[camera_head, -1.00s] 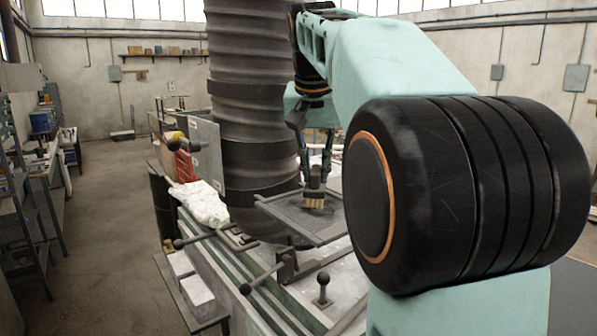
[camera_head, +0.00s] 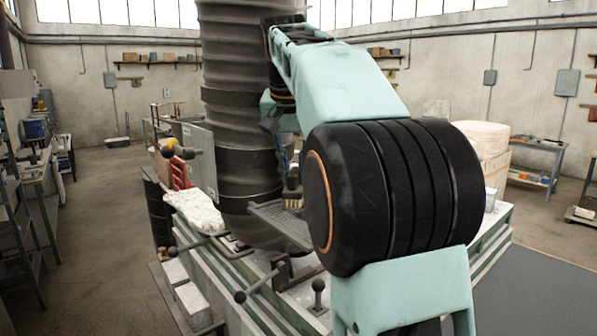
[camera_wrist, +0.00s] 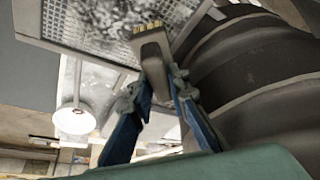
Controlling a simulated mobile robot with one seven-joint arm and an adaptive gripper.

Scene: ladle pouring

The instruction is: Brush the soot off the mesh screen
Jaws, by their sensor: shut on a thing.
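The mesh screen (camera_head: 278,218) is a dark framed panel beside the wide ribbed column, and my arm hides its right part. In the wrist view the screen (camera_wrist: 62,38) shows a square grid with mottled grey and pale patches. A brush with pale bristles (camera_head: 292,203) is over the screen. In the head view the gripper is mostly hidden behind my arm.
The ribbed dark column (camera_head: 240,120) stands close to the screen. Black ball-ended levers (camera_head: 318,287) rise from the bench's near edge. A whitish lumpy block (camera_head: 195,210) lies left of the column. Floor at left (camera_head: 105,230) is clear.

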